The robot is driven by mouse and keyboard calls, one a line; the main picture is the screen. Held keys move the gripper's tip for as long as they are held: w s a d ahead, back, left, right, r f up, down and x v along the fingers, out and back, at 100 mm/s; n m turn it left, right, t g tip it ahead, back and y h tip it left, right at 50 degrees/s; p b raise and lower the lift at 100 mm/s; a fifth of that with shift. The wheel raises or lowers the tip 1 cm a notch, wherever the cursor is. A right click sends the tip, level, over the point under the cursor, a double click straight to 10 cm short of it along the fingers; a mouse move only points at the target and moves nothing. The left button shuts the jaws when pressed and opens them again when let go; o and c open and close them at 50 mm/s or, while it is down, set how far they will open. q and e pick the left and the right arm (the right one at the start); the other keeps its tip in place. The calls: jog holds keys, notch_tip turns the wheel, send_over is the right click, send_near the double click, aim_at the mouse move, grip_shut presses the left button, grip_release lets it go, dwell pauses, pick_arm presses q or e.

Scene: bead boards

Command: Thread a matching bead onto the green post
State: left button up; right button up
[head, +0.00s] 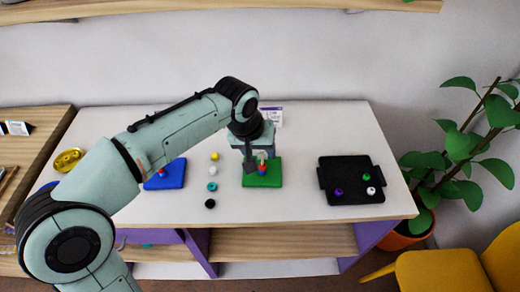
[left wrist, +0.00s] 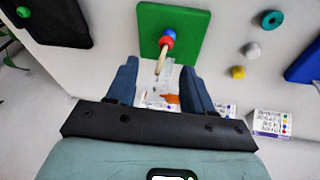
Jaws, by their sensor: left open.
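The green board (head: 276,180) stands near the middle of the table; its wooden post (left wrist: 160,62) carries a blue bead (left wrist: 170,34) at the base and a red bead (left wrist: 166,41) above it. My left gripper (left wrist: 158,82) is open, its fingers apart near the post's free end in the left wrist view; I see no bead held. In the head view the left gripper (head: 256,158) hangs over the board and partly hides the post. A green bead (head: 365,176), a white bead (head: 370,190) and a purple bead (head: 338,192) lie in the black tray.
The black tray (head: 352,165) is at the right. Loose yellow (head: 215,156), pale grey (head: 213,170), teal (head: 212,187) and black (head: 210,203) beads lie left of the green board. The blue board (head: 176,181) and a yellow dish (head: 67,160) are farther left. Table between board and tray is clear.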

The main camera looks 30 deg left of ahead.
pick_arm(q)
jog(key=p+v, duration=0.2)
jog(key=v, duration=1)
jog(key=shift+r+p, duration=0.3)
jog(key=shift+r, duration=0.1)
pick_arm(e)
jog(key=shift+s+r+g, duration=0.15)
jog(key=shift+s+r, duration=0.15)
jog(key=shift+r, duration=0.25)
jog(key=shift+s+r+g, duration=0.15)
jog(key=shift+s+r, duration=0.15)
jog(key=shift+r, duration=0.2)
